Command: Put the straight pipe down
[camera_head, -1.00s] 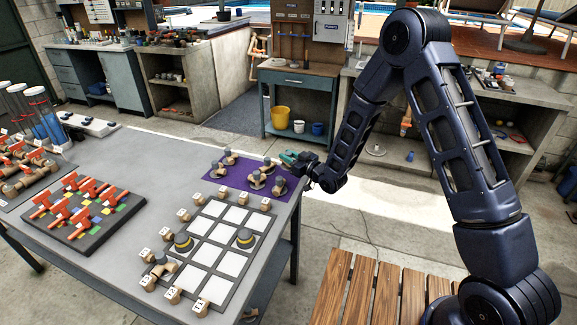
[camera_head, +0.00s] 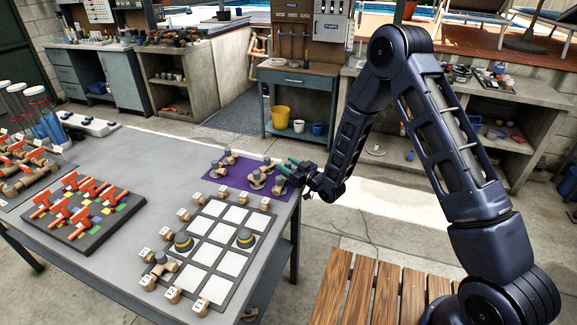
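My gripper (camera_head: 287,165), with green fingers, is over the right edge of the purple mat (camera_head: 213,180) near the table's far right corner. Its fingers look spread apart, and I see nothing between them. Several tan pipe fittings with grey ends stand on the mat. One fitting (camera_head: 279,187) stands just below and left of my gripper, apart from the fingers as far as I can see. The pieces are too small to tell which one is the straight pipe.
A grid board (camera_head: 196,285) with white squares and two grey-yellow caps lies in front of the mat, with labelled tan fittings along its edges. A dark board (camera_head: 97,234) with red-handled valves lies left. The grey tabletop (camera_head: 150,165) between is clear. A wooden bench (camera_head: 375,290) stands right.

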